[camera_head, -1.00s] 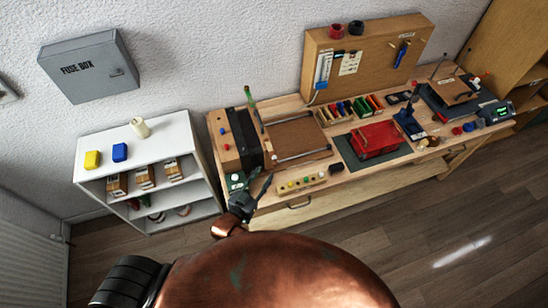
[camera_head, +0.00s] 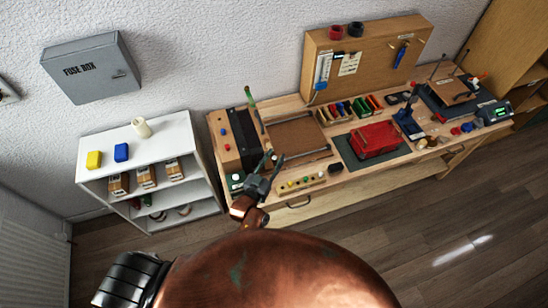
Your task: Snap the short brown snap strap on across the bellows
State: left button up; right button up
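A brown wooden box with red and blue knobs (camera_head: 225,150) stands at the left end of the workbench. The black band along its right side (camera_head: 244,140) looks like the bellows, but its folds are too small to tell. My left gripper (camera_head: 273,159) is just right of the black band's near end, by the front edge of a brown framed board (camera_head: 296,133). Its two fingers are spread, with nothing seen between them. The short brown snap strap cannot be made out. My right gripper is not in view.
A button strip (camera_head: 302,183) lies at the bench's front edge, right of my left gripper. A red block (camera_head: 374,139) sits on a dark mat further right. A white shelf (camera_head: 205,168) stands left of the bench.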

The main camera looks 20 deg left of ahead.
pick_arm(q)
jog(key=shift+c, duration=0.3)
grip_shut()
dwell(0.4)
